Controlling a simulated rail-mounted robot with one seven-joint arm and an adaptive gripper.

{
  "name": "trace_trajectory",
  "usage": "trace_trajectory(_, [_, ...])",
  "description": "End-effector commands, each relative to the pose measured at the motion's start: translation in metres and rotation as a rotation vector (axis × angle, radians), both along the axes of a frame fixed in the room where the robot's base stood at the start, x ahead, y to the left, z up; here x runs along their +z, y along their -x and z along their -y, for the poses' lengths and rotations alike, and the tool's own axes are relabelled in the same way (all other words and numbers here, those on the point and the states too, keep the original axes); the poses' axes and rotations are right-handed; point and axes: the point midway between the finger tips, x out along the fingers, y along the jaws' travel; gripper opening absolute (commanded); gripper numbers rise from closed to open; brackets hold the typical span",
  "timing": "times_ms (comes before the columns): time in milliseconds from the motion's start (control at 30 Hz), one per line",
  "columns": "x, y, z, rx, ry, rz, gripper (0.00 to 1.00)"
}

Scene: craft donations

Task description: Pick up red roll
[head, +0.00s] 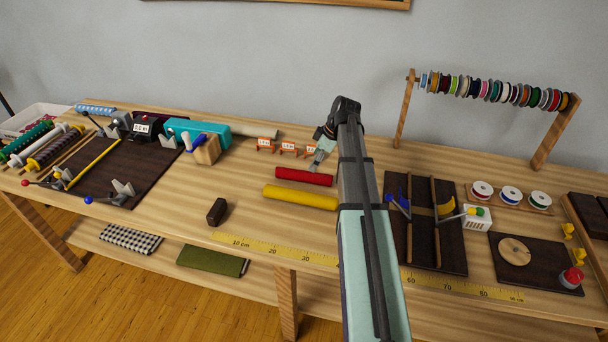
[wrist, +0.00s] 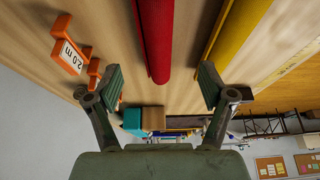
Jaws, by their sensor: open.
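The red roll (head: 304,177) lies on the wooden table near its middle in the head view, just behind the yellow roll (head: 300,197). In the wrist view the red roll (wrist: 154,40) runs down from the top edge, and its near end shows between the two fingers. The yellow roll (wrist: 232,40) lies to its right there, close to the right finger. My gripper (wrist: 162,88) is open and empty. In the head view my gripper (head: 322,150) is behind the right end of the red roll, partly hidden by my arm. I see no contact with the roll.
Orange-framed number tags (head: 288,148) stand close behind the red roll. A small dark block (head: 217,211) and a yellow measuring tape (head: 270,248) are in front. Bare table lies left of the rolls.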

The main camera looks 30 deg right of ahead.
Motion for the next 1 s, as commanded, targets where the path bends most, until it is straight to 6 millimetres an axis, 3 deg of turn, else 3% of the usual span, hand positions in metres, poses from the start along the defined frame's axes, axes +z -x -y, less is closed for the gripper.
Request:
trace_trajectory(200, [-0.027, -0.008, -0.009, -0.001, 0.0, -0.002, 0.81])
trace_trajectory(533, [-0.043, -0.013, -0.014, -0.001, 0.0, -0.002, 0.81])
trace_trajectory(800, [-0.072, -0.023, -0.023, 0.0, -0.001, -0.002, 0.81])
trace_trajectory(1000, [-0.083, -0.025, -0.025, -0.001, 0.0, 0.0, 0.81])
